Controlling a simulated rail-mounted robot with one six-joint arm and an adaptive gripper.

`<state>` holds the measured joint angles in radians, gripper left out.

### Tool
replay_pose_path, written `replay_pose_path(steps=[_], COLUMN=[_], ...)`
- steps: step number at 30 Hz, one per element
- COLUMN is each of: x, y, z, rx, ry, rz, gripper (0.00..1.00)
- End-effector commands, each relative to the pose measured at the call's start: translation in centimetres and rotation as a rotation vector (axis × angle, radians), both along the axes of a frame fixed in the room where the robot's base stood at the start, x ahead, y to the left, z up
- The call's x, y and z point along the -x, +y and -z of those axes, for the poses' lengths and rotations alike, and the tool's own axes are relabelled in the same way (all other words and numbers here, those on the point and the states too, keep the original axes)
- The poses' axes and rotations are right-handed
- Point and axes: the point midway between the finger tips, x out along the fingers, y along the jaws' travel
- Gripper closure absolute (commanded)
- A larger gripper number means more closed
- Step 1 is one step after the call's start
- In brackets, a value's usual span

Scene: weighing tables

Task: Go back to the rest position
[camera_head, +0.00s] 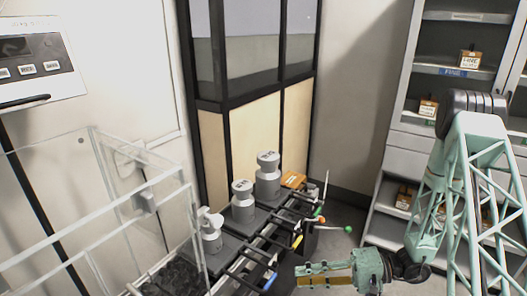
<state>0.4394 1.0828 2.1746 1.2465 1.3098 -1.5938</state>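My gripper (301,275) is at the lower right of the head view, at the end of my pale green lattice arm, with its fingers pointing left. The two fingers lie close together in this view, and I cannot tell whether a gap is left between them. No object shows at the fingertips. The gripper is to the right of the bench with the metal weights and appears apart from it. The three grey weights, large (268,178), middle (243,203) and small (210,232), stand upright in a row on the bench.
Coloured-tipped rods (297,240) stick out from the bench toward my gripper. A clear-walled enclosure (125,200) is at left, below a wall display (35,55). A small orange box (293,180) lies behind the weights. Shelves (465,45) with small boxes stand at right.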

Motion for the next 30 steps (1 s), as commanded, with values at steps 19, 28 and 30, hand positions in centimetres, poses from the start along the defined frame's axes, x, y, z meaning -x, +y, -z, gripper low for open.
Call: replay_pose_path(steps=[19, 28, 30], x=[3.1, 4.9, 5.4], y=[1.6, 2.1, 2.2], z=[-9.0, -12.7, -13.5], rx=[0.118, 0.187, 0.206], ry=[0.032, 0.045, 0.048], rz=[-0.162, -0.224, -0.237], gripper=[0.79, 0.79, 0.79])
